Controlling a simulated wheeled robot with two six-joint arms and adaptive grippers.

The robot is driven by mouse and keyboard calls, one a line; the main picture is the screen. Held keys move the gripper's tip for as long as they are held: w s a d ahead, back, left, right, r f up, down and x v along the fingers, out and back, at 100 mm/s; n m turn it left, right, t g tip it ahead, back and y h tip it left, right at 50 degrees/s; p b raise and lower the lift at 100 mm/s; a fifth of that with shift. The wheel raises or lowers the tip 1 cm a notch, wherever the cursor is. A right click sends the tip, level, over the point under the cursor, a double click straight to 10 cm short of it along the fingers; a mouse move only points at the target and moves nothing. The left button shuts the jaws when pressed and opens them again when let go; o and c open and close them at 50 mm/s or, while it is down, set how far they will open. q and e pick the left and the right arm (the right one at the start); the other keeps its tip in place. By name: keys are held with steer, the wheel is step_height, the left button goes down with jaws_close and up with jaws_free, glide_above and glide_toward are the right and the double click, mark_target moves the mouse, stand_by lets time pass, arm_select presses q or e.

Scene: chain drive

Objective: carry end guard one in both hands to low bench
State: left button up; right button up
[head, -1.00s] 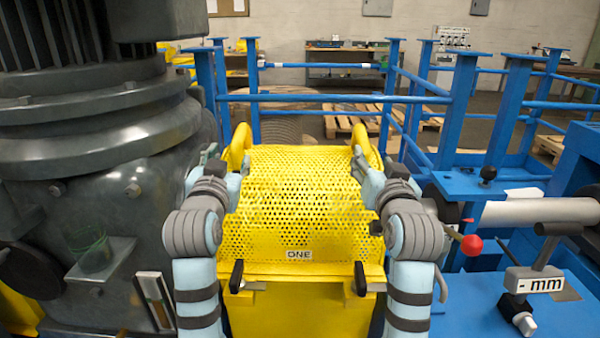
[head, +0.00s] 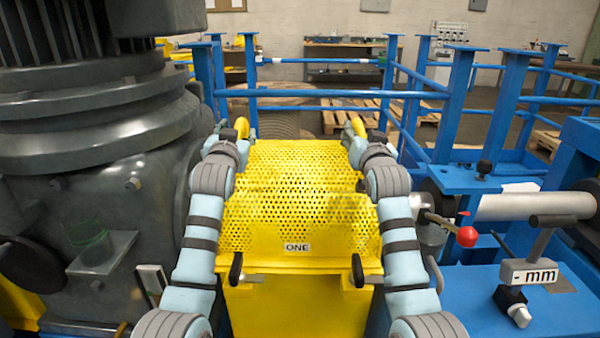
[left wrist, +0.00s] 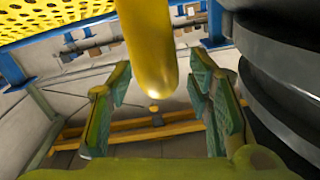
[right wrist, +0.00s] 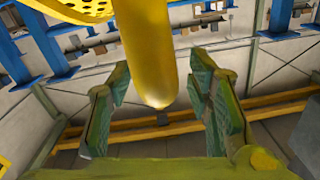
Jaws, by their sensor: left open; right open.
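End guard one (head: 300,210) is a yellow perforated cover with a "ONE" label, sitting in the middle of the head view. Its left handle (head: 237,121) and right handle (head: 357,125) are yellow bars at the far side. My left gripper (head: 242,128) is at the left handle, and the left wrist view shows the handle (left wrist: 148,45) extending between its open fingers (left wrist: 160,100). My right gripper (head: 374,138) is likewise at the right handle (right wrist: 148,50), its fingers (right wrist: 160,100) open on both sides. Neither closes on the bar. I cannot make out which surface is the low bench.
A large dark grey motor housing (head: 100,190) stands close on the left. Blue rails (head: 320,94) run behind the guard. On the right are a shaft (head: 535,206), a red-knobbed lever (head: 467,236) and a "-mm" gauge (head: 535,275). Wooden pallets (head: 350,118) lie beyond.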

arm_select(q)
steer(key=shift+w, duration=1.6)
arm_select(e)
steer(key=shift+w, duration=1.6)
arm_select(q)
jaws_close()
arm_select(e)
steer(key=shift+f, duration=0.1)
jaws_close()
